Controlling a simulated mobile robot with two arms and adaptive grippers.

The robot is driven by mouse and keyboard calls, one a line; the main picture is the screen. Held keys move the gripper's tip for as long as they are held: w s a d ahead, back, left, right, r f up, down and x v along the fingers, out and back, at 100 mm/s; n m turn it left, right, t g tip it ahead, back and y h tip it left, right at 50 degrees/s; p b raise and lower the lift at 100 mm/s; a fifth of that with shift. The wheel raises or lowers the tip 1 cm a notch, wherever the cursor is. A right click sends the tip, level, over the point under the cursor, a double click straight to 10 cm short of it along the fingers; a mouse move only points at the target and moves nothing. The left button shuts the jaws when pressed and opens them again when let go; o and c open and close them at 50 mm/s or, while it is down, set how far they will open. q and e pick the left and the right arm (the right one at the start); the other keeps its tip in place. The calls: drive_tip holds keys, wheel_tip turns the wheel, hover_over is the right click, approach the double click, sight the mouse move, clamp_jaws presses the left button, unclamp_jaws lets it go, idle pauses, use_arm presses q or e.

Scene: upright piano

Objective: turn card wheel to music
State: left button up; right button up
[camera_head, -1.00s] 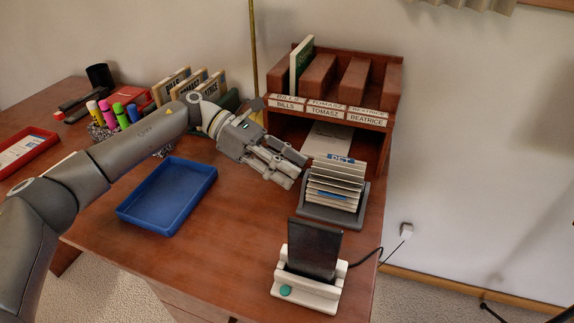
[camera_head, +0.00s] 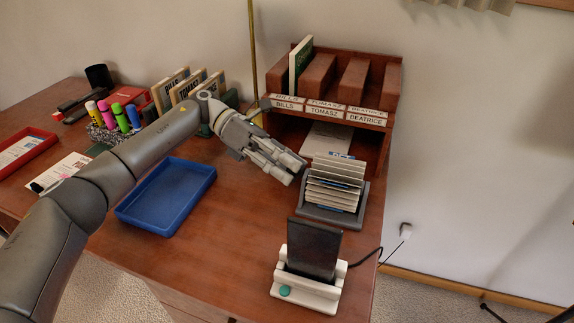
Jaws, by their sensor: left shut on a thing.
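The card wheel (camera_head: 336,188) is a dark grey tray-like stand with a stack of cream cards fanned across it, some with blue labels. It stands on the brown desk just in front of the wooden organiser. My left gripper (camera_head: 292,171) reaches in from the left, with its fingertips against the left side of the card wheel near its upper edge. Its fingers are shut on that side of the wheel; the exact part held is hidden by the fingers. My right gripper is not in view.
The wooden organiser (camera_head: 335,113) with name labels stands behind the wheel. A device in a white dock (camera_head: 306,290) stands in front. A blue tray (camera_head: 166,222) lies to the left, under my forearm. Markers (camera_head: 120,117) stand farther back. The desk's right edge is close to the wheel.

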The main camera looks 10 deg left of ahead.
use_arm(q)
drive_tip(key=o, duration=1)
drive_tip(key=v, duration=1.2)
